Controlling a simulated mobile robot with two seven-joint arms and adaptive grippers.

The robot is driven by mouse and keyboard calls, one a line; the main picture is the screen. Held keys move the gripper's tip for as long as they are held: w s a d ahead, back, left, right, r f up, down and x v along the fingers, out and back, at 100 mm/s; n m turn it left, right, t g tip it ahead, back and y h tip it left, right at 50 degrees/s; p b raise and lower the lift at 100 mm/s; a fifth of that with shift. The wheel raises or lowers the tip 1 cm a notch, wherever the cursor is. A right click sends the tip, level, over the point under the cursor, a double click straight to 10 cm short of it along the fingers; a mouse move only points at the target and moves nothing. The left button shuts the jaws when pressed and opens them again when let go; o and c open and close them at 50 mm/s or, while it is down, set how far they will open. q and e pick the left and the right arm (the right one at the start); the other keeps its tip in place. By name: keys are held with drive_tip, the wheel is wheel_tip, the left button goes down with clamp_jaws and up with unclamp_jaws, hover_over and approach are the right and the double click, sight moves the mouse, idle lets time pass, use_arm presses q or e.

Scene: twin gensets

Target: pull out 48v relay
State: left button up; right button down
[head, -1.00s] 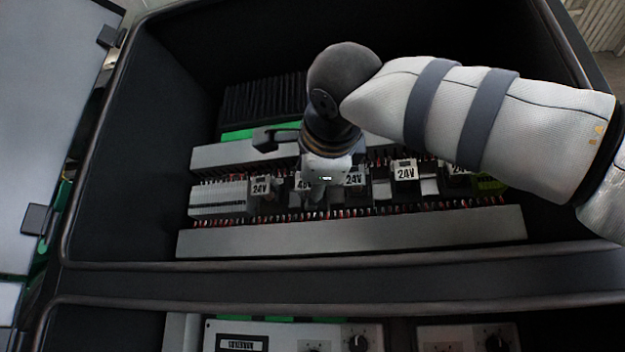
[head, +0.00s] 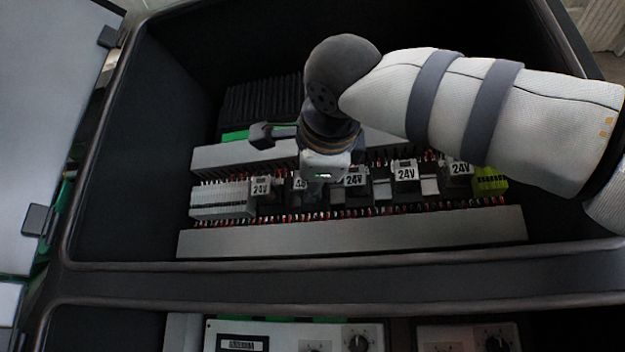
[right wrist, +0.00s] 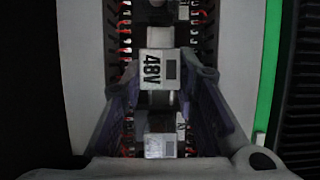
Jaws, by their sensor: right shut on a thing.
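In the head view only part of the relay's label (head: 300,184) shows, at the left of my right gripper (head: 318,184), which hides the rest. I cannot tell whether the relay's base is still in its socket. My left gripper is not in view.
24V relays stand in the same row, one at the left (head: 261,187) and several at the right, the nearest (head: 355,178) close by the gripper. Grey wire ducts (head: 350,232) run in front and behind. The cabinet's dark rim (head: 330,262) surrounds the bay.

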drive_tip(key=s+a, duration=0.2)
drive_tip(key=s, duration=0.4)
idle(0.6)
drive_tip(key=shift+s, duration=0.1)
drive_tip(key=s+a, duration=0.2)
drive_tip(key=s, duration=0.5)
drive_tip(key=s+a, duration=0.2)
drive_tip(key=s, duration=0.6)
drive_tip(key=shift+s+a, duration=0.15)
drive_tip(key=shift+a, duration=0.25)
